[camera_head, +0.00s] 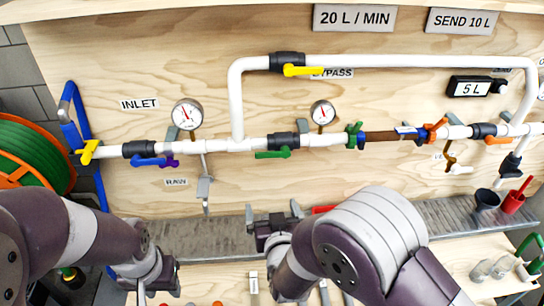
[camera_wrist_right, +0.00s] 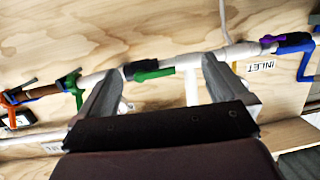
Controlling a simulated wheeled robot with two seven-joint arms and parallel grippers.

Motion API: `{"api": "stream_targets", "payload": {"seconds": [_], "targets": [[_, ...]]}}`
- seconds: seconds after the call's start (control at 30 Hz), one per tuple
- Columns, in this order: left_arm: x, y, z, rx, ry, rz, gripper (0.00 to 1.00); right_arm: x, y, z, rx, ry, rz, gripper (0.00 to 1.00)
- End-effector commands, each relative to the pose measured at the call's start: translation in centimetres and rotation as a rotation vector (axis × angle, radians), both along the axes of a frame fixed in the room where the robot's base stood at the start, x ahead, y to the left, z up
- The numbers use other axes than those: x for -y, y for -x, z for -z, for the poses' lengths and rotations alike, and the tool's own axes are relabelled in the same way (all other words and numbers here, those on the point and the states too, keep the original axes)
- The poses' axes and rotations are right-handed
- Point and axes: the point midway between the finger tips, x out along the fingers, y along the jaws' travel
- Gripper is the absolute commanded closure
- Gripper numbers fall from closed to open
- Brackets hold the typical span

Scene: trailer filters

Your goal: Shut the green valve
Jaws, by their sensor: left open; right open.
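The green valve handle (camera_head: 273,154) sits on a black valve body (camera_head: 283,140) in the white pipe, left of the second gauge. The handle lies roughly along the pipe, pointing left. In the right wrist view the green handle (camera_wrist_right: 153,74) shows between my fingers, further off towards the board. My right gripper (camera_head: 273,211) is open and empty, below the handle and apart from it; its two fingers also show in the wrist view (camera_wrist_right: 160,68). My left gripper (camera_head: 150,284) is at the lower left, far from the valve; its fingertips are hard to make out.
A yellow bypass handle (camera_head: 303,71) is above, a blue handle (camera_head: 148,161) and a purple one (camera_head: 170,161) to the left. A green fitting (camera_head: 354,135) and an orange one (camera_head: 435,130) are to the right. A grey metal trough (camera_head: 200,238) runs below the pipe.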

Motion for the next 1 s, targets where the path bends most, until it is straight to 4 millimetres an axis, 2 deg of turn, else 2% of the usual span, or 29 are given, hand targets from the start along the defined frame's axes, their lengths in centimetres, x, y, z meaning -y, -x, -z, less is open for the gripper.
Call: {"api": "stream_targets", "payload": {"seconds": [0.03,0.1,0.2,0.27,0.6,0.8,1.0], "targets": [[0.0,0.0,0.0,0.0,0.0,0.0,0.57,0.5,-0.6,-1.8,0.09,-0.004,0.032,0.0],[0.0,0.0,0.0,0.0,0.0,0.0,0.57,1.0,-1.0,-3.9,0.186,-0.002,0.062,0.0],[0.0,0.0,-0.2,0.0,0.0,0.0,0.57,1.3,-1.5,-4.9,0.236,0.005,0.073,0.0],[0.0,0.0,-0.4,0.0,0.0,0.0,0.57,1.3,-2.4,-5.1,0.239,0.007,0.072,0.0],[0.0,0.0,-2.1,0.0,0.0,0.0,0.57,1.4,-10.7,-5.1,0.235,0.008,0.071,0.0],[0.0,0.0,-2.4,0.0,0.0,0.0,0.57,1.3,-13.1,-4.9,0.235,0.007,0.07,0.0],[0.0,0.0,-2.5,0.0,0.0,0.0,0.57,1.3,-13.7,-4.9,0.235,0.008,0.069,0.0]]}}
